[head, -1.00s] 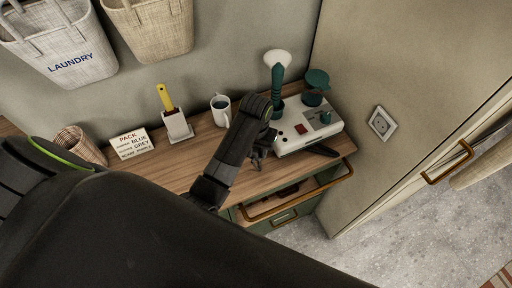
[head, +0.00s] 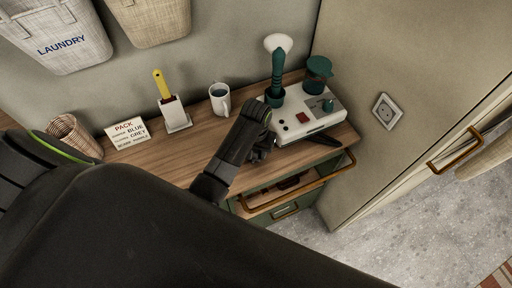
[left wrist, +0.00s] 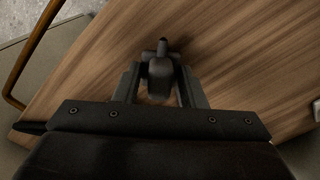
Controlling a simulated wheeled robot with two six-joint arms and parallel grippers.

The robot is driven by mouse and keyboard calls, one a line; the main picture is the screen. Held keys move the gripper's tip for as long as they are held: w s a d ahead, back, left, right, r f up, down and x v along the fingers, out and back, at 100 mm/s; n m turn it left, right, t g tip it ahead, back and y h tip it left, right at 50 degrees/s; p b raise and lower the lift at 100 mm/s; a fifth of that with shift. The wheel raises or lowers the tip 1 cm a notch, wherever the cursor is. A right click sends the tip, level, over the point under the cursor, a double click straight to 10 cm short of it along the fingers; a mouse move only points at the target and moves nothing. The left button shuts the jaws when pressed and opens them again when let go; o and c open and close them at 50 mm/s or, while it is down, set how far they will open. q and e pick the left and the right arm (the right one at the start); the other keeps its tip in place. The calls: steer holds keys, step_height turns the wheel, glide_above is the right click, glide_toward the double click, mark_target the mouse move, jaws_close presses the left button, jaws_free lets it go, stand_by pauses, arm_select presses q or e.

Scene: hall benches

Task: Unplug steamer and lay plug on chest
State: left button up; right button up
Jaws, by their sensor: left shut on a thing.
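My left gripper (head: 262,150) is shut on a dark grey plug (left wrist: 161,72), which sits between the two fingers in the left wrist view with its narrow end pointing away. The gripper is over the wooden top of the chest (head: 165,155), just left of the steamer (head: 308,120). Whether the plug touches the wood is unclear. The steamer has a white base, a teal upright handle with a pale head, and a teal container. The wall socket (head: 386,112) on the right is empty. The plug is mostly hidden in the head view. My right gripper is not in view.
A white mug (head: 219,98), a yellow-handled brush in a holder (head: 175,118), a lettered card (head: 127,132) and a wicker basket (head: 75,138) stand along the back. A drawer with a brass handle (head: 300,190) is at the front. Bare wood lies left of the gripper.

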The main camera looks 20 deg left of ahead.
arm_select(q)
steer(key=shift+f, duration=0.4)
steer(key=o, duration=1.4)
steer(key=shift+c, duration=0.2)
steer(key=shift+r, duration=0.15)
